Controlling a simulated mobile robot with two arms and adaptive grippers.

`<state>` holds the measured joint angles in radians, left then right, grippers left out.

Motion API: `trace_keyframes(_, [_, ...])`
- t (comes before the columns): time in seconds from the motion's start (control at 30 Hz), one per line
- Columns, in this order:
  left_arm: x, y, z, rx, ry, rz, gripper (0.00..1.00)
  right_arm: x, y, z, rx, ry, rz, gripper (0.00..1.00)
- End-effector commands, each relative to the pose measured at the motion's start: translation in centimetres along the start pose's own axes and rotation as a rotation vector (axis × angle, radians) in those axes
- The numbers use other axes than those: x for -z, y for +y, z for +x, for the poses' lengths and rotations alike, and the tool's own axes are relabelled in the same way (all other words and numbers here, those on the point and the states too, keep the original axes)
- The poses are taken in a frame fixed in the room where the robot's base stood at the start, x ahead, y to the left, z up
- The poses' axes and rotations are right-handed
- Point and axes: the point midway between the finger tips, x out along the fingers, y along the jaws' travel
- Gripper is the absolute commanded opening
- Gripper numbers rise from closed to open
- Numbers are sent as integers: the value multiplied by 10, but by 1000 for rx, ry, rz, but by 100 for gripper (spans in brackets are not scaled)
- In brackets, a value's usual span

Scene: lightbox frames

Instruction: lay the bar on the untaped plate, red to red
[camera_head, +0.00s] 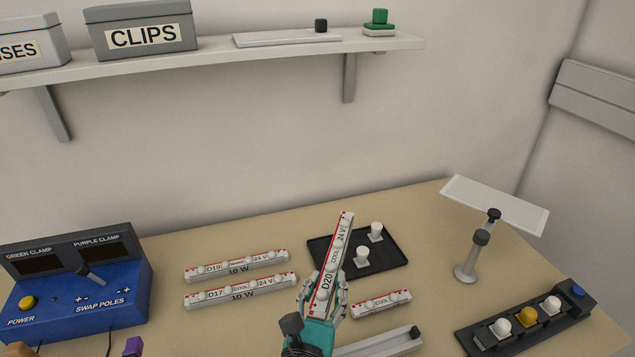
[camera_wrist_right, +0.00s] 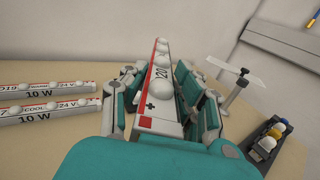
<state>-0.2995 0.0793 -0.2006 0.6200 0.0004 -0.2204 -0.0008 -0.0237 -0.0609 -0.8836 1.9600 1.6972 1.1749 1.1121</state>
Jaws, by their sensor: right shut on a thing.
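My right gripper (camera_head: 322,295) is shut on a white bar labelled D20, COOL, 24 V (camera_head: 333,262). The bar is tilted steeply in the head view, its far end up and slightly right. In the right wrist view, the bar (camera_wrist_right: 158,85) lies between the fingers (camera_wrist_right: 155,100), with a red patch and a plus sign at its near end. Behind the bar is a black plate (camera_head: 393,257) with two white knobs, partly hidden by it. A pale grey channel-like plate (camera_head: 375,346) lies in front, partly hidden. I cannot tell which plate is untaped. My left gripper is out of view.
Bars D19 (camera_head: 236,265) and D17 (camera_head: 240,291) lie left; a short bar (camera_head: 381,303) lies right of the gripper. A blue power box (camera_head: 95,295) stands far left. A stand with a white panel (camera_head: 472,262) and a black knobbed strip (camera_head: 478,343) are right.

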Motion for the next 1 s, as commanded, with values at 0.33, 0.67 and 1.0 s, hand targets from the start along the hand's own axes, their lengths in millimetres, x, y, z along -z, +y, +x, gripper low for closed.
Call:
trace_keyframes(0.33, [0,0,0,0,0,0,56,43,-92,-4,-42,24,6,0])
trace_keyframes(0.67, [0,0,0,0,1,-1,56,36,-176,-34,-229,3,0,0])
trace_keyframes(1.0, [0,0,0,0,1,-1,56,29,-182,-41,-278,-1,1,0])
